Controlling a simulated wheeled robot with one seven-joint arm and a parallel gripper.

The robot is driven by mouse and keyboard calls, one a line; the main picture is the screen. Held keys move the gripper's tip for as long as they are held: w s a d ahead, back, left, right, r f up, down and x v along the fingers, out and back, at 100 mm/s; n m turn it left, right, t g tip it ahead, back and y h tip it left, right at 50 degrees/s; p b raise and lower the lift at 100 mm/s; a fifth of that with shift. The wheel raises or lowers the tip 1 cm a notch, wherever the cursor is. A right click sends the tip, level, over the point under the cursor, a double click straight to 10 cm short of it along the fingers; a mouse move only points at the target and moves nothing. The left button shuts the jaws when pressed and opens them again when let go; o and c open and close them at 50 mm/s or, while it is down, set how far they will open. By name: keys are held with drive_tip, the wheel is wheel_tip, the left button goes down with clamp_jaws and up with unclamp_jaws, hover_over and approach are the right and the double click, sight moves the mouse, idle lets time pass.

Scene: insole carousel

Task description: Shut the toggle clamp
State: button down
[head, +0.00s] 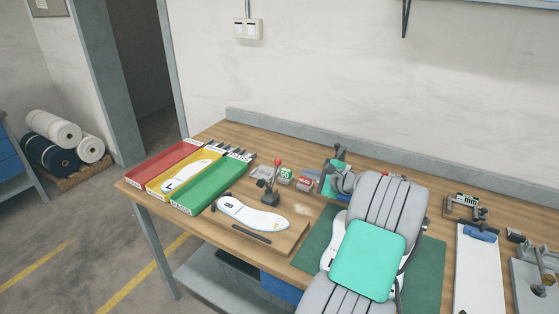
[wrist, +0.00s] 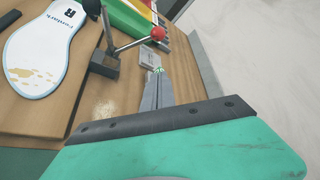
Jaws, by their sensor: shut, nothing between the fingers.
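The toggle clamp (head: 267,187) has a dark base and a lever with a red knob, and stands at the back edge of a wooden board. In the head view its lever rises steeply to the knob. In the wrist view the clamp (wrist: 105,62) is at upper left, its lever slanting to the red knob (wrist: 158,33). A white insole (head: 252,214) marked R lies on the board beside the clamp. My gripper (wrist: 159,74) is shut and empty, apart from the knob.
Red, yellow and green trays (head: 212,184) stand left of the board; the yellow one holds an insole. Small labelled blocks (head: 286,175) sit right of the clamp. A green mat (head: 429,270) lies under my arm. A raised ledge (head: 290,130) runs along the bench's back.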

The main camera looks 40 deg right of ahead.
drive_tip(key=w+a+p, duration=0.1)
drive_tip(key=w+p, duration=0.2)
drive_tip(key=w, duration=0.5)
drive_tip(key=shift+w+a+f+m, duration=0.2)
drive_tip(key=shift+w+a+m, duration=0.1)
drive_tip(key=shift+a, duration=0.1)
drive_tip(key=shift+s, duration=0.1)
